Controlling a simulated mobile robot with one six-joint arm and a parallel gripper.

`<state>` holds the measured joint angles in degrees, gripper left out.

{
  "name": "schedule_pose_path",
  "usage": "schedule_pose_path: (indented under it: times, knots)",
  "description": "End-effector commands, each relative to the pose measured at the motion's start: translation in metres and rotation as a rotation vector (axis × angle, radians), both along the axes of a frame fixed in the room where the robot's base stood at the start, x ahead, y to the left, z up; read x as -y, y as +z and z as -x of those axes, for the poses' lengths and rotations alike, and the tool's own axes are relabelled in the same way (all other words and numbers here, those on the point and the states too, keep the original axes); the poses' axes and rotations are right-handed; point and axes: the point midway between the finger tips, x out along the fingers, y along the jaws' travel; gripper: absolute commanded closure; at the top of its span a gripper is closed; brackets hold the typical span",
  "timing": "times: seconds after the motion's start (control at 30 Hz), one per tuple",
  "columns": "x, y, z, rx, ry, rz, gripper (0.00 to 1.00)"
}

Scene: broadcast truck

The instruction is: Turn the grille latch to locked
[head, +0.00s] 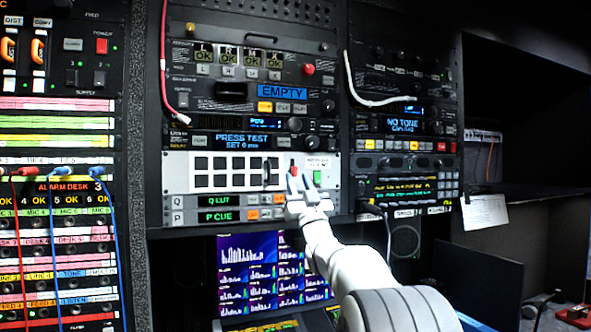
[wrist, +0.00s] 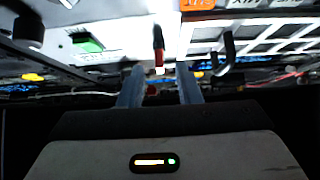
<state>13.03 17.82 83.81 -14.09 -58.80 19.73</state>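The grille panel (head: 180,172) is a white plate with rows of dark slots, in the rack at the middle of the head view. A small red latch (head: 293,167) sits on its right part. In the wrist view the latch (wrist: 158,42) is a narrow lever, dark with a red end. My gripper (head: 299,181) is just in front of the latch. In the wrist view its two fingers (wrist: 160,72) are apart with nothing held between them. The red end lies just ahead of the gap; I cannot tell whether the fingers touch it.
A black pull handle (head: 269,172) stands out beside the latch; it also shows in the wrist view (wrist: 226,55). A green mark (head: 317,177) is right of the latch. A red cable (head: 164,75) and a white cable (head: 365,97) hang on the rack. Screens (head: 255,270) lie below.

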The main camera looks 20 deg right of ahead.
Motion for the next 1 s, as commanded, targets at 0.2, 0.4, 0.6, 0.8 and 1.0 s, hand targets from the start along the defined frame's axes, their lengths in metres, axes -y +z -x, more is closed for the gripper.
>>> schedule_pose_path:
  times: [0.2, 0.4, 0.6, 0.8, 1.0]
  knots:
    - [-0.001, 0.019, -0.018, -0.001, 0.0, 0.0, 0.69]
    - [-0.002, 0.02, -0.02, -0.001, -0.001, -0.001, 0.69]
    - [-0.002, 0.02, -0.02, -0.001, -0.001, -0.001, 0.75]
    - [-0.002, 0.02, -0.02, -0.001, 0.0, 0.0, 0.91]
    - [-0.002, 0.02, -0.02, -0.001, -0.001, -0.001, 1.0]
